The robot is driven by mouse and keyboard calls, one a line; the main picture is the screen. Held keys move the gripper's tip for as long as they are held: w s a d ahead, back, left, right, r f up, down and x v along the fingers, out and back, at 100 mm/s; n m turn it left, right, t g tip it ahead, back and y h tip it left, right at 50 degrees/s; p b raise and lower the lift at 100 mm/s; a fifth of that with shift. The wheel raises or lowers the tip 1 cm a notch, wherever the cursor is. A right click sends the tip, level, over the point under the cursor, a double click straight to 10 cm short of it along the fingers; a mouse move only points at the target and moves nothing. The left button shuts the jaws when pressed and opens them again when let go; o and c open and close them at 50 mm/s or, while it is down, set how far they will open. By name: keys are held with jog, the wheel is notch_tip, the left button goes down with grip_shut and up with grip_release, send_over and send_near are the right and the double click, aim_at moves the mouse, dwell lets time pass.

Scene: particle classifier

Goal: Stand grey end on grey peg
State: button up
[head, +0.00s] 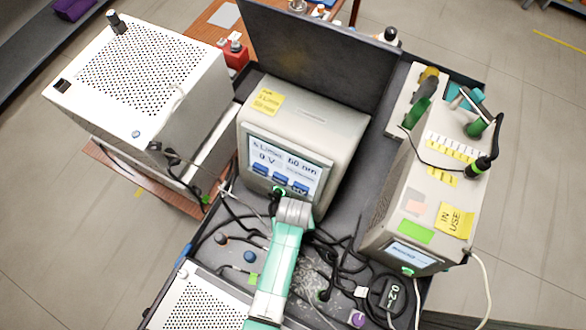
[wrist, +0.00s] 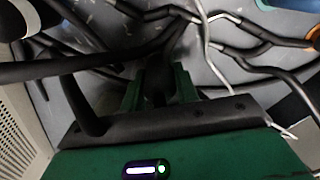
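A small blue-grey knob-like piece (head: 250,256) with a black cable beside it stands on the dark bench in the head view; I cannot tell whether it is the grey end or the grey peg. My arm reaches over the bench, and its wrist hides my gripper in the head view. In the wrist view, the green fingers of my gripper (wrist: 160,90) stand apart with something dark between them. I cannot tell whether they grip it or whether it is a cable lying behind. No grey end is clear between the fingers.
Black cables (wrist: 90,70) and a thin white cable (wrist: 207,50) cross close to the fingers. The display instrument (head: 300,140) stands behind my wrist, and the "IN USE" instrument (head: 430,190) to the right. A perforated white box (head: 140,65) stands at left.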

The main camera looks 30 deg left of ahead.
jog(key=o, duration=0.5)
jog(key=shift+o, duration=0.2)
jog(key=shift+r, duration=0.15)
notch_tip(320, 180, up, 8)
jog(key=shift+s+d+f+p, duration=0.1)
jog(key=shift+f+p, duration=0.1)
jog(key=shift+p, duration=0.5)
